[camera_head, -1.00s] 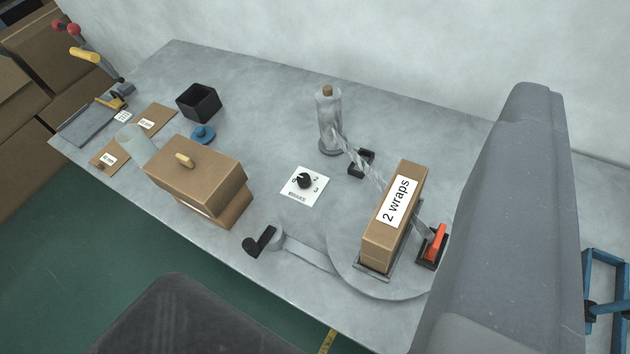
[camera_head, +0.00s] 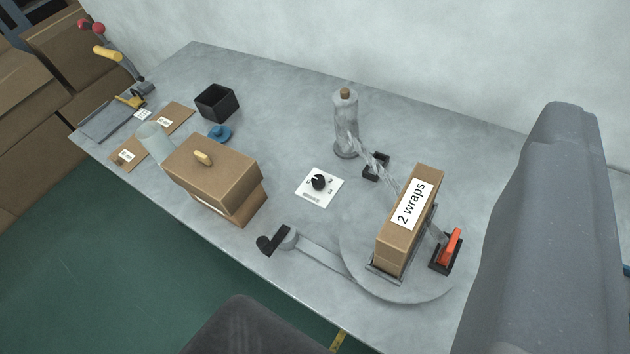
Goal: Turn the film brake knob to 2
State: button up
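The film brake knob (camera_head: 318,182) is a small round black knob on a white square label plate (camera_head: 325,196) with numbers, in the middle of the grey table. Its pointer setting is too small to read for certain. The film roll (camera_head: 346,125) stands upright behind it, and clear film runs from the roll down to the cardboard box marked "2 wraps" (camera_head: 408,222). My gripper is not in view; large grey and dark parts of my own arm show at the right and at the bottom.
The box stands on a round turntable (camera_head: 352,262) with a black crank (camera_head: 276,241) at its left. A red-handled clamp (camera_head: 449,249) is to its right. A brown wooden box (camera_head: 213,178), blue knob (camera_head: 220,132) and black bin (camera_head: 217,102) stand left. Table (camera_head: 280,100) is bare behind the knob.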

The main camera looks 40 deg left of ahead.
aim_at(318, 181)
jog(key=k, duration=1.05)
jog(key=u, duration=0.65)
jog(key=i, duration=2.1)
jog(key=z, duration=0.6)
